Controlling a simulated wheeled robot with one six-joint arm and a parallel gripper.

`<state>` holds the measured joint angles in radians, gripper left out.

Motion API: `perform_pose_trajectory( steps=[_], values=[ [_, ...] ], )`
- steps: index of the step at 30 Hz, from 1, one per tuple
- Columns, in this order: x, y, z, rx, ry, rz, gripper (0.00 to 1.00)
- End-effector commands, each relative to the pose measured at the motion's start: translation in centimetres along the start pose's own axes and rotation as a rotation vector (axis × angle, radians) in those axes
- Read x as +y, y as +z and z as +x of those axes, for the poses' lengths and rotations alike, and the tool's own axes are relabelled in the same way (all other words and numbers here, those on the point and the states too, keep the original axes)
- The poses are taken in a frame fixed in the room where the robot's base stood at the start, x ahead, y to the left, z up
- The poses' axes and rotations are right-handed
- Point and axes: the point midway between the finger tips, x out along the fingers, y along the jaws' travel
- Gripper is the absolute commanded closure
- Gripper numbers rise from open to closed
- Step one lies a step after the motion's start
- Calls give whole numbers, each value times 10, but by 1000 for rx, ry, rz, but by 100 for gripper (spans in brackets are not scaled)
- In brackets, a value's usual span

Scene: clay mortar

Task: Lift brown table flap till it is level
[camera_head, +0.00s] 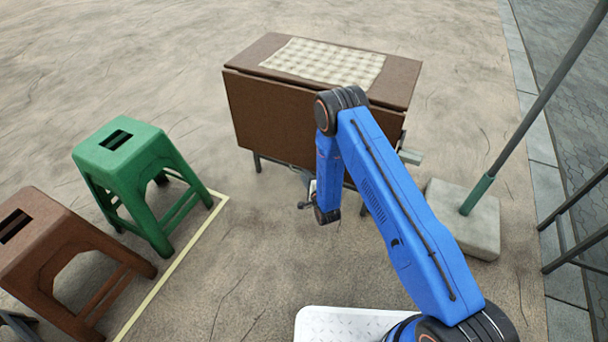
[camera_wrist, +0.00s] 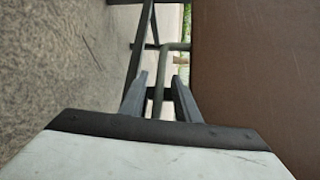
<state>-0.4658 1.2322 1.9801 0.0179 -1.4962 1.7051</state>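The brown table flap (camera_head: 272,118) hangs down on the near side of the brown folding table (camera_head: 255,54). Its face looks close to upright in the head view. In the wrist view the brown flap (camera_wrist: 255,70) fills the right side. My gripper (camera_wrist: 160,80) is open, with its two fingers apart. It is low, to the left of the brown surface. A greenish tube and dark table legs show between and beyond the fingers. I see no contact between fingers and flap. In the head view my arm hides part of the flap and most of the gripper.
A checkered cloth (camera_head: 325,62) lies on the tabletop. A green stool (camera_head: 128,150) and a brown stool (camera_head: 50,250) stand at left by a pale floor line (camera_head: 175,265). At right a pole rises from a concrete block (camera_head: 470,222). Open ground lies before the table.

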Motion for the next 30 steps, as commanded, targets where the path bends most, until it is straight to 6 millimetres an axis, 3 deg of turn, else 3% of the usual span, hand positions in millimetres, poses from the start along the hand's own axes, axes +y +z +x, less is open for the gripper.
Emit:
perform_pose_trajectory(
  steps=[13, 17, 25, 30],
  values=[
    [0, 0, 10, 0, 0, 0, 71],
    [0, 0, 10, 0, 0, 0, 99],
    [0, 2, 9, -1, 3, 2, 100],
    [3, 17, 4, -3, 22, 17, 100]
  ],
)
